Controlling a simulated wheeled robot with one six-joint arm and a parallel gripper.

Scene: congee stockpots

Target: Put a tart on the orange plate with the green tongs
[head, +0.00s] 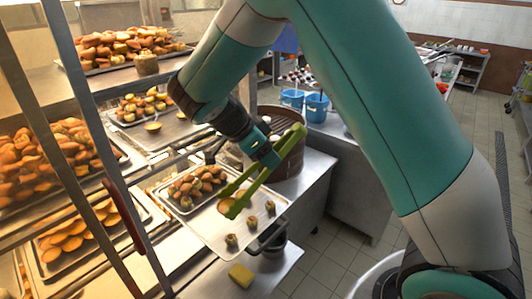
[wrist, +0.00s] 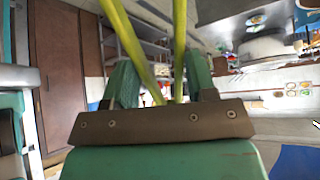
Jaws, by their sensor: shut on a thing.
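My gripper (head: 262,152) is shut on the green tongs (head: 262,176), which slant down and left from it in the head view. The tongs' two arms also show in the wrist view (wrist: 130,42), rising from between my gripper's fingers (wrist: 161,88). The tongs' tips are at a small round orange-brown piece (head: 227,206) over a metal tray (head: 212,229). I cannot tell whether it is a tart or a plate, nor whether the tips touch it. Several small tart-like pieces (head: 250,222) stand along the tray's right side. No orange plate can be made out clearly.
A smaller tray of pastries (head: 194,187) lies left of the tongs. A metal rack post (head: 98,140) and loaded shelves stand at left. A dark round pot (head: 289,158) stands close behind the tongs. A yellow sponge (head: 241,274) lies below. Floor at right is open.

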